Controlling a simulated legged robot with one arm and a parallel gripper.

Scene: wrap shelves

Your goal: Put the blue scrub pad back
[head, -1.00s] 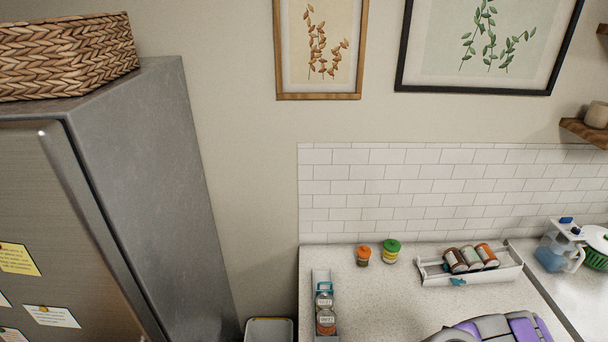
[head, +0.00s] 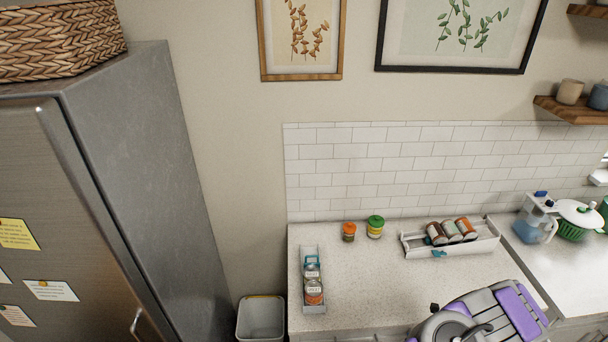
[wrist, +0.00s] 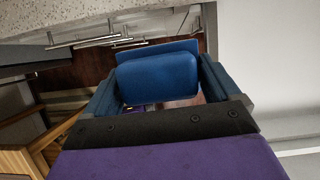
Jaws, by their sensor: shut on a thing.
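The blue scrub pad (wrist: 158,78) fills the space between the fingers of my gripper (wrist: 160,85) in the wrist view. Part of my purple and grey arm shows at the bottom right of the head view, but neither the pad nor the fingertips can be made out there.
The counter (head: 360,285) holds a white rack of cans (head: 450,250), a narrow tray with jars (head: 305,309), and two jars (head: 375,227) by the tiled wall. A grey bin (head: 261,320) stands between fridge (head: 150,180) and counter. Open counter lies mid-surface.

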